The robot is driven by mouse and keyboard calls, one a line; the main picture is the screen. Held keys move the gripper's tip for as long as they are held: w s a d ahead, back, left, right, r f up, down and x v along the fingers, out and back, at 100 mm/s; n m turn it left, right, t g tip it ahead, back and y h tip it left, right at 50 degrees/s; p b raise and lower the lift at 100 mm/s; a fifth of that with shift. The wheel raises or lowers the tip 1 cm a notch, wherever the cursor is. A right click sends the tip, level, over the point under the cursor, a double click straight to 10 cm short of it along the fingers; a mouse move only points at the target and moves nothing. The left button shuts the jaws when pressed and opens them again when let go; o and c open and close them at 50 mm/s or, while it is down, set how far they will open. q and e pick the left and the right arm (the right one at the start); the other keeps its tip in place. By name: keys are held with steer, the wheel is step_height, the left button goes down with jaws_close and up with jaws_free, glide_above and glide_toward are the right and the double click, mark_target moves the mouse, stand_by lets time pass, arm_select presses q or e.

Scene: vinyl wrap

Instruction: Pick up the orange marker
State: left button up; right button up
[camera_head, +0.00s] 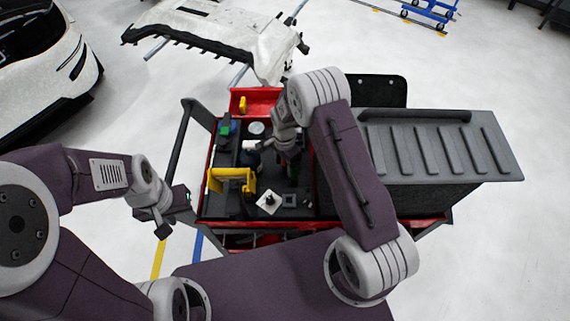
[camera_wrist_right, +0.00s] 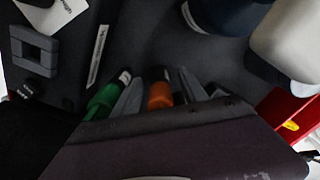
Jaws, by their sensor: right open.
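The orange marker (camera_wrist_right: 160,95) shows in the right wrist view, its lower part cut off by my wrist housing. A green marker (camera_wrist_right: 104,97) is to its left. My right gripper (camera_wrist_right: 158,93) is open, with grey fingers on either side of the orange marker; I cannot tell whether they touch it. In the head view my right arm reaches down over the cart and hides the orange marker. My left gripper (camera_head: 163,226) hangs left of the cart, away from the markers; its jaw opening is too small to tell.
The red cart (camera_head: 208,172) has a dark top with a yellow holder (camera_head: 231,180), a white card (camera_head: 268,202) and a green-blue item (camera_head: 225,128). A ridged dark lid (camera_head: 440,143) is at the right. A white bumper (camera_head: 215,30) stands behind.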

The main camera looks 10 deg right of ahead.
jaws_close()
step_height(320, 180, up, 4)
steer(key=shift+w+r+b, duration=0.15)
steer(key=shift+r+b, duration=0.05)
steer(key=shift+b, duration=0.1)
steer(key=w+d+r, duration=0.1)
steer(key=w+r, duration=0.5)
steer(key=w, duration=0.5)
steer(key=shift+d+r, duration=0.3)
steer(key=shift+d, duration=0.05)
steer(key=shift+w, duration=0.1)
